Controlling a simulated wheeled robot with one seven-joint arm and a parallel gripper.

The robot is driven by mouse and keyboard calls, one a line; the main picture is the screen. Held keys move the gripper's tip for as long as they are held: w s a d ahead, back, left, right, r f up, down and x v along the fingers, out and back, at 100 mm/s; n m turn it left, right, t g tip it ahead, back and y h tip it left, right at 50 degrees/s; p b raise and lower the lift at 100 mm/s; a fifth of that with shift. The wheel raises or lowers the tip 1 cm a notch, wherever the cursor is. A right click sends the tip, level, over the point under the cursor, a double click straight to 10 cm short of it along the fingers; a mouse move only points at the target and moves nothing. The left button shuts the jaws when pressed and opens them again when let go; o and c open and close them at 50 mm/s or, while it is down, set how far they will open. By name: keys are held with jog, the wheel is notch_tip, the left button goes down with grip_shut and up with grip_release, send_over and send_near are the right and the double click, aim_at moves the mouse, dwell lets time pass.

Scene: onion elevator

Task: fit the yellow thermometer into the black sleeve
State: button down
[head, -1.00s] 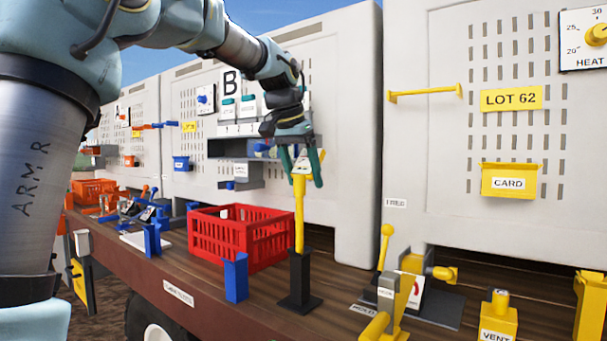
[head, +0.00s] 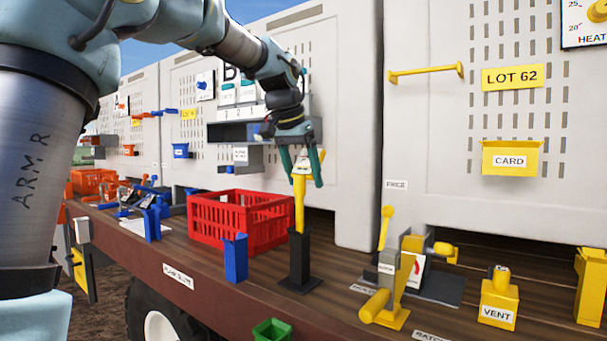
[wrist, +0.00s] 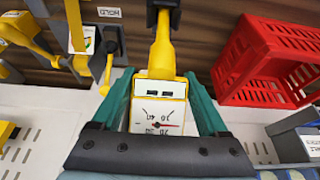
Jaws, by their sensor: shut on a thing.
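The yellow thermometer (head: 299,210) stands upright, with its stem pointing down and its lower end hidden in the top of the black sleeve (head: 299,260). The sleeve stands on the wooden deck near its front edge. My gripper (head: 303,172) is shut on the thermometer's head from above, a teal finger on each side. In the wrist view the white dial (wrist: 158,112) with its red needle lies between the fingers. There the stem runs to the dark sleeve (wrist: 163,8) at the top edge. How deep the stem sits cannot be told.
A red crate (head: 240,222) stands left of the sleeve, with a blue post (head: 236,258) in front. A yellow-and-grey lever fixture (head: 400,280) and a yellow VENT block (head: 498,300) stand to the right. A pale panel wall (head: 350,130) rises behind.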

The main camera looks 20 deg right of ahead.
aim_at(303, 189)
jog(key=shift+f+b, duration=1)
jog(key=shift+f, duration=0.6)
grip_release()
